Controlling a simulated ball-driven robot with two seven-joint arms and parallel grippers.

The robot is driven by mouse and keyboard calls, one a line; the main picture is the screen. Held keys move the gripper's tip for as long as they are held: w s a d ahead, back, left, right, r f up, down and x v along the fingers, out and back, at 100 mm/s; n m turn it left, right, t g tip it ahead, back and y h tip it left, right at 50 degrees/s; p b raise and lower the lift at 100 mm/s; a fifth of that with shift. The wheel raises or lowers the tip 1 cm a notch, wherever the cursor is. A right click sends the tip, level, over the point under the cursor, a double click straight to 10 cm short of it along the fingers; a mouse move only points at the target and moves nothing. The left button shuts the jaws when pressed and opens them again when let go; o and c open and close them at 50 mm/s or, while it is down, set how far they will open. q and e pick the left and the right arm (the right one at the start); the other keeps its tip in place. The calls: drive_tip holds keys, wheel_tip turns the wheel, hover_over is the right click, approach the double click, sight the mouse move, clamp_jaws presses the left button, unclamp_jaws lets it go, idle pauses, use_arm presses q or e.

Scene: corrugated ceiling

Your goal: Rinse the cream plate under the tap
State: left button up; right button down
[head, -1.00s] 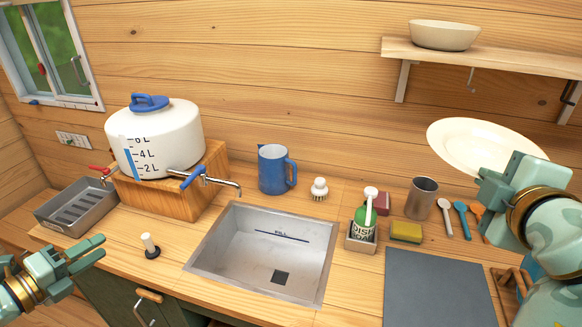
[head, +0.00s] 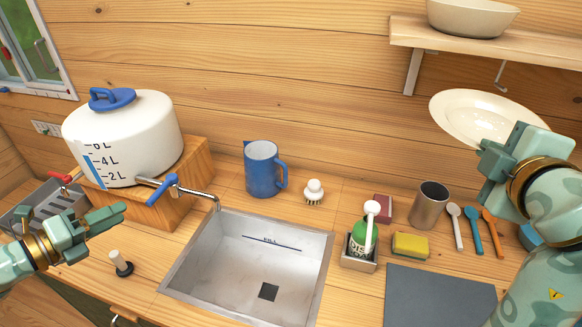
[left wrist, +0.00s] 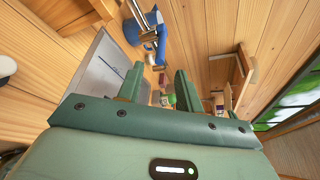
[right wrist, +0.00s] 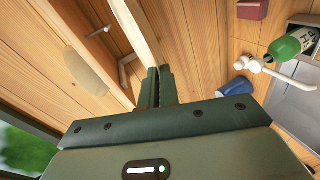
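The cream plate (head: 487,118) is raised at the right, above the counter and under the shelf. My right gripper (head: 496,166) is shut on its rim; the right wrist view shows the plate (right wrist: 138,32) nearly edge-on between the fingers. The tap with the blue lever (head: 168,186) comes from the white water tank (head: 130,140); its spout (head: 212,197) points over the sink's (head: 230,245) back left corner. No water stream shows. My left gripper (head: 100,230) is open and empty, left of and below the blue lever. The left wrist view shows the lever (left wrist: 150,36) beyond its fingers.
A blue jug (head: 262,170) and brush (head: 313,192) stand behind the sink. A soap bottle (head: 364,235), sponge (head: 409,245) and metal cup (head: 429,205) stand right of it. A stopper (head: 121,263) stands left.

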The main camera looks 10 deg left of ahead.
sight(156, 192)
use_arm(q)
drive_tip(key=x, duration=1)
drive_tip(key=shift+w, duration=0.15)
use_arm(e)
drive_tip(key=shift+s+r, duration=0.2)
drive_tip(key=shift+r, duration=0.15)
